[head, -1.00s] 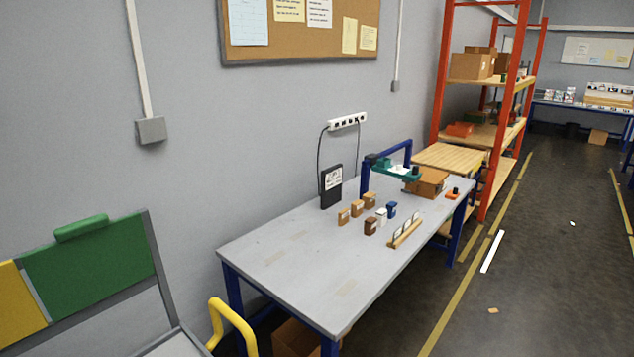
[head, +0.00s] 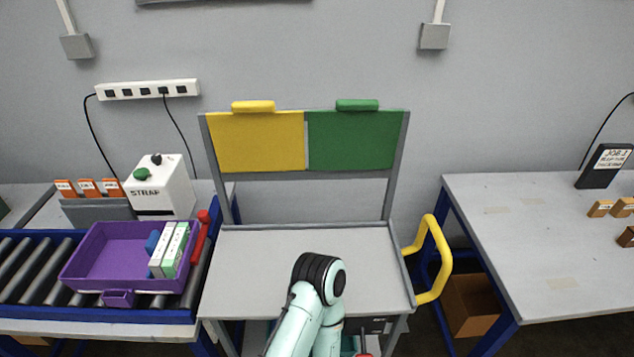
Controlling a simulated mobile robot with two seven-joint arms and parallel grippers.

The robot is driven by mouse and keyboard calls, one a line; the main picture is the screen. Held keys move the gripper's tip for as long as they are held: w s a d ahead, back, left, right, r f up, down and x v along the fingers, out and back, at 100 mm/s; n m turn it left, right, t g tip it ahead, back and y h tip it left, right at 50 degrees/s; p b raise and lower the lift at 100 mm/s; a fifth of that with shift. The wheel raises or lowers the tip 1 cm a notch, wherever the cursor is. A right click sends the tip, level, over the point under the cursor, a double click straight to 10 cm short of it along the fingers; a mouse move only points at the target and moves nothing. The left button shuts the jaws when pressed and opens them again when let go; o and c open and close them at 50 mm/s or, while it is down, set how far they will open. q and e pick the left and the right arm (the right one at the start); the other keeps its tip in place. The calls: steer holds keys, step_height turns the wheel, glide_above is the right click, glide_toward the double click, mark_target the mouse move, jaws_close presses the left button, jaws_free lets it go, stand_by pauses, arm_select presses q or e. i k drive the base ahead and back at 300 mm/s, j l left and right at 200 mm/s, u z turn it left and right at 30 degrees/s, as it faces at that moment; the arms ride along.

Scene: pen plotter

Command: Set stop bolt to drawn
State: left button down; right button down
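No part I can surely call the stop bolt is in view. A red upright handle (head: 201,235) with a rounded top stands at the right end of the roller conveyor (head: 38,268), beside the purple tote (head: 112,250); whether it is the bolt I cannot tell. One of my arms rises from the bottom middle in front of the grey cart (head: 300,260), its dark joint at the top. Neither gripper shows.
A white strapping machine (head: 160,188) stands behind the tote. The cart has a yellow and a green back panel (head: 352,140) and a yellow handle (head: 432,260). A grey table (head: 540,230) is at the right, with floor between.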

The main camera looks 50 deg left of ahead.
mark_target(203, 216)
steer(key=u, duration=2.55)
